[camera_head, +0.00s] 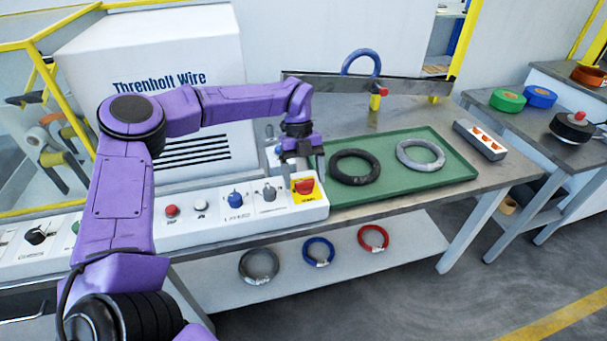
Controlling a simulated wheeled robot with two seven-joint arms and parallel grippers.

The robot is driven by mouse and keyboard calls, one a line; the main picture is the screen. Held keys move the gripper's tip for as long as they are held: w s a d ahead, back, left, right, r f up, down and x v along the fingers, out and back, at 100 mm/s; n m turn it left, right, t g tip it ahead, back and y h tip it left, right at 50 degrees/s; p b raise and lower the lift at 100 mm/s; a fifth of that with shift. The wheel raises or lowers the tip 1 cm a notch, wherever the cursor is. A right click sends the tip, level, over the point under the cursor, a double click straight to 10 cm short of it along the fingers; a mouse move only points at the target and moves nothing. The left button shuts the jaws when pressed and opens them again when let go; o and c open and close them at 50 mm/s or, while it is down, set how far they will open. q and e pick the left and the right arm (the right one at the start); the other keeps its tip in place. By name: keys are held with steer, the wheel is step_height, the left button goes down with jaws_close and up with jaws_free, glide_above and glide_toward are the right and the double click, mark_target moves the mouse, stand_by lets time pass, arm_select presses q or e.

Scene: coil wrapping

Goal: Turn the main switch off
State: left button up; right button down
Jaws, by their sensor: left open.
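The main switch (305,186) is a red knob on a yellow plate at the right end of the white control panel (190,231). My left gripper (301,172) is open and sits just above and behind the red knob, pointing down. Its fingers partly overlap the knob in the picture, and I cannot tell whether they touch it. My right gripper is not in view.
A blue knob (235,197) and a grey knob (268,192) are left of the main switch. A green tray (404,187) with a black coil (354,153) and a grey coil (437,148) lies right of it. Several coils lie on the shelf below.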

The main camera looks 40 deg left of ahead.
arm_select(q)
steer(key=v, duration=1)
steer(key=shift+a+r, duration=0.15)
steer(key=shift+r, duration=0.1)
steer(key=shift+w, duration=0.1)
